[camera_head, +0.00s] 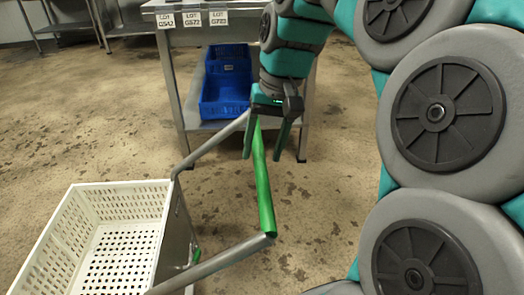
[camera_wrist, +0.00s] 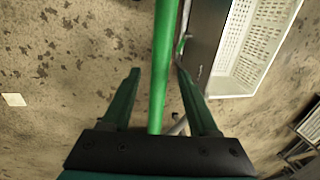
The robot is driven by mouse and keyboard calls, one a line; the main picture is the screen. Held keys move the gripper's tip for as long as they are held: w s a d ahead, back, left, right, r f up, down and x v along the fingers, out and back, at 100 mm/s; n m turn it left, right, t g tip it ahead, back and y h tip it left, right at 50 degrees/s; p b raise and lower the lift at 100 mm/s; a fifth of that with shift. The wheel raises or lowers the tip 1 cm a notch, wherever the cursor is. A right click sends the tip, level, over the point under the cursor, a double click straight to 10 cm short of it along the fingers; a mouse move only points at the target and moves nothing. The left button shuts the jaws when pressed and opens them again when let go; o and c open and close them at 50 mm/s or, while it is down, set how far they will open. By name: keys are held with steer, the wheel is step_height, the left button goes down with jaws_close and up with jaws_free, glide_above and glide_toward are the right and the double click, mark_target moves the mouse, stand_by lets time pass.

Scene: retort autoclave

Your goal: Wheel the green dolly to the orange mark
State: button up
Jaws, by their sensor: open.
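The dolly's green handle bar (camera_head: 263,190) is at the middle of the head view, joined at both ends to grey metal side arms (camera_head: 212,147). The dolly carries a white perforated crate (camera_head: 105,186) at the lower left. My gripper (camera_head: 275,157) points down at the far end of the bar, its two fingers open. In the wrist view the green bar (camera_wrist: 163,65) runs between the open fingers (camera_wrist: 158,74), with a gap on each side. The fingers are not closed on it. I see no orange mark in either view.
A metal table (camera_head: 180,75) with several lot labels stands at the back, with blue crates (camera_head: 226,95) on its lower shelf. Another metal rack (camera_head: 65,25) is at the far upper left. The stained floor between is open. A pale floor patch (camera_wrist: 14,100) shows in the wrist view.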

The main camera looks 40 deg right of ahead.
step_height(320, 180, up, 6)
steer(key=d, duration=0.1)
steer(key=shift+s, duration=0.3)
stand_by(0.4)
